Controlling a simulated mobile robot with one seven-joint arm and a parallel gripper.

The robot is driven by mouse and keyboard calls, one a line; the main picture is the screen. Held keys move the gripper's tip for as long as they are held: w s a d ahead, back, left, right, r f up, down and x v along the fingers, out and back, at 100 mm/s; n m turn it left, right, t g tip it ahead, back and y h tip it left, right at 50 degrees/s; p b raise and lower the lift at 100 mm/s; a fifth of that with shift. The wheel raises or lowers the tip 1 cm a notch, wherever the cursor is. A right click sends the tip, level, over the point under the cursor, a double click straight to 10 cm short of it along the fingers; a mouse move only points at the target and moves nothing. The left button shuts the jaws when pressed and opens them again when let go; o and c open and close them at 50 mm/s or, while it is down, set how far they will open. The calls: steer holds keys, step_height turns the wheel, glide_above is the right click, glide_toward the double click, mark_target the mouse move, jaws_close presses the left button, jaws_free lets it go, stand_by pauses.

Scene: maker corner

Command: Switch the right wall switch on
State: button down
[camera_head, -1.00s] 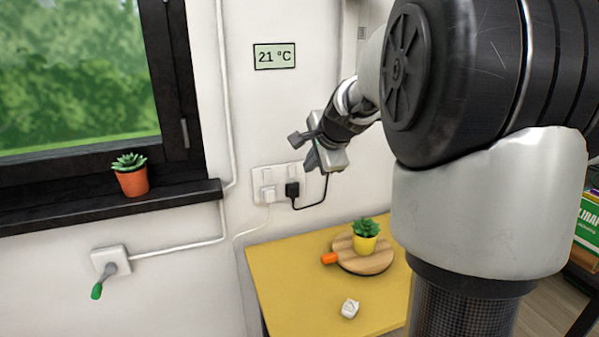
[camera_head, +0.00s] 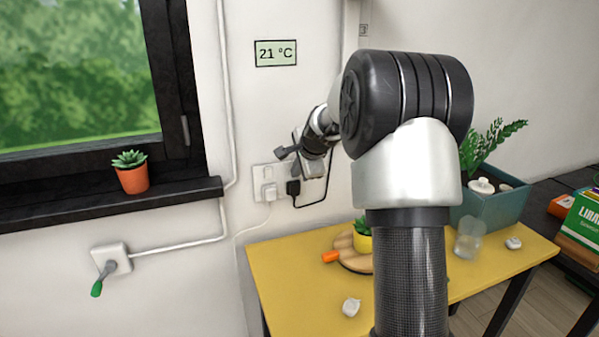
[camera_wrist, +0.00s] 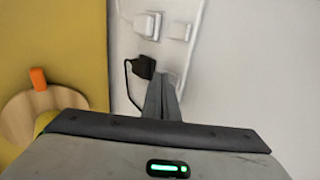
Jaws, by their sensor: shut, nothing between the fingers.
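A white double socket plate (camera_head: 258,178) is on the wall below the temperature display, with a switch above each socket. The left switch (camera_wrist: 180,27) shows in the wrist view beside a white plug (camera_wrist: 147,25). A black plug (camera_wrist: 145,66) with a cord sits in the right socket. The right switch is mostly hidden behind my fingers, so I cannot tell its position. My gripper (camera_wrist: 163,80) is shut and empty, its fingertips at the plate beside the black plug. I cannot tell whether they touch the switch. In the head view my gripper (camera_head: 304,172) covers the plate's right end.
A yellow table (camera_head: 290,290) stands below, with a round wooden board, a potted plant and a small white object (camera_head: 351,307). A green-handled lever (camera_head: 100,280) is on the wall at left. A planter (camera_head: 490,210) stands at the table's right.

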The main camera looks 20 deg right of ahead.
steer(key=shift+w, duration=0.1)
stand_by(0.4)
steer(key=shift+r, duration=0.1)
steer(key=shift+w+r+p, duration=0.1)
steer(key=shift+r+p, duration=0.65)
